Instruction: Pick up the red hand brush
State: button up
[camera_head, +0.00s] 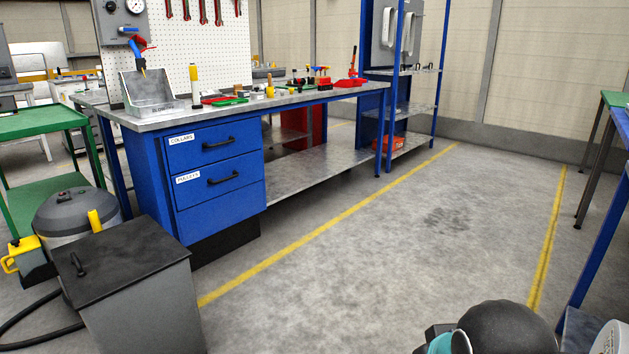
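Several small red things lie on the metal-topped workbench (300,97). At its right end is a red piece (348,83) with an upright part above it; this may be the red hand brush, but it is too small to tell. Another red item (217,99) lies by a green one nearer the left, and its kind is also unclear. The bench is well away, across the floor. My gripper's fingers are not in view; only dark rounded parts, likely of my arm, show at the bottom right.
Blue drawers (214,180) stand under the bench's left end. A grey lidded bin (135,285), a round grey drum (75,216) and a green cart (38,122) are at left. A blue rack (388,100) stands behind. The middle floor (370,240) is clear.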

aim_at(325, 84)
jog(key=z, duration=0.1)
jog(key=i, duration=5.2)
jog(key=z, duration=0.05)
